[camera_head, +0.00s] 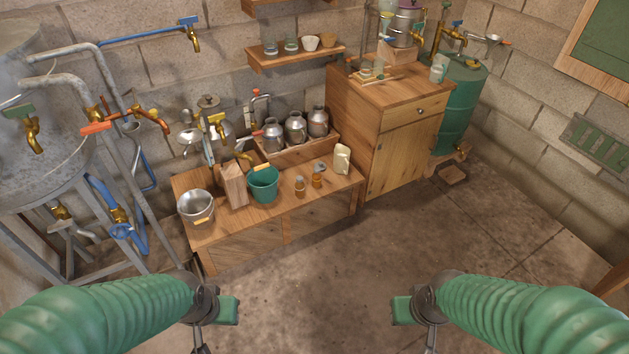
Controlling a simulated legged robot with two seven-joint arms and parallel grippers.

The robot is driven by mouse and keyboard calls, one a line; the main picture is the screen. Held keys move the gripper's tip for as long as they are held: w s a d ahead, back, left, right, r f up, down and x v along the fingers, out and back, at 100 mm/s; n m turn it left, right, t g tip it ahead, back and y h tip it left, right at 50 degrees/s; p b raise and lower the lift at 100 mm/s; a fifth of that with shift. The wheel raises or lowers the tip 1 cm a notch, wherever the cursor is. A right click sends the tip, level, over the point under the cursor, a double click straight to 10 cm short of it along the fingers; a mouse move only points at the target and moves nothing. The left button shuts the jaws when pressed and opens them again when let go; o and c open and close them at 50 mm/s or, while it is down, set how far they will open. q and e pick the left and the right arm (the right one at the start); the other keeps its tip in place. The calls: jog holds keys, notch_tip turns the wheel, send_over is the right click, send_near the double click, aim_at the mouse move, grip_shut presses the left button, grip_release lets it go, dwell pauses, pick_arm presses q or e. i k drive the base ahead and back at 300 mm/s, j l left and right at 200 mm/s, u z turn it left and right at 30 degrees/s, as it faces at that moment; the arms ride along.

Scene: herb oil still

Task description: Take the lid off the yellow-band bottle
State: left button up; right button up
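Two small amber bottles stand upright near the front of the low wooden bench (236,232). The left bottle (300,187) and the right bottle (318,176) are too small for me to tell a yellow band on either. The left one appears to have a greyish top. My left gripper (201,340) and my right gripper (431,340) are at the bottom edge, partly cut off, with the arms above the floor. Both are well apart from the bottles, on the near side of the bench. Whether their fingers are open or shut does not show.
A green bucket (263,186), wooden block (234,184), metal bowl (196,206) and cream container (342,158) stand on the bench. Several metal cans (296,128) stand behind in a wooden crate. The steel still and pipes (75,90) fill the left. Floor (440,230) is clear at right.

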aim_at(316, 178)
jog(key=i+j+z, duration=0.2)
jog(key=i+j, duration=0.15)
jog(key=i, duration=0.45)
jog(key=i+j+z, duration=0.15)
jog(key=i+j, duration=0.35)
jog(key=i, duration=0.25)
jog(key=i+j+z, duration=0.2)
jog(key=i+j, duration=0.4)
jog(key=i, duration=0.1)
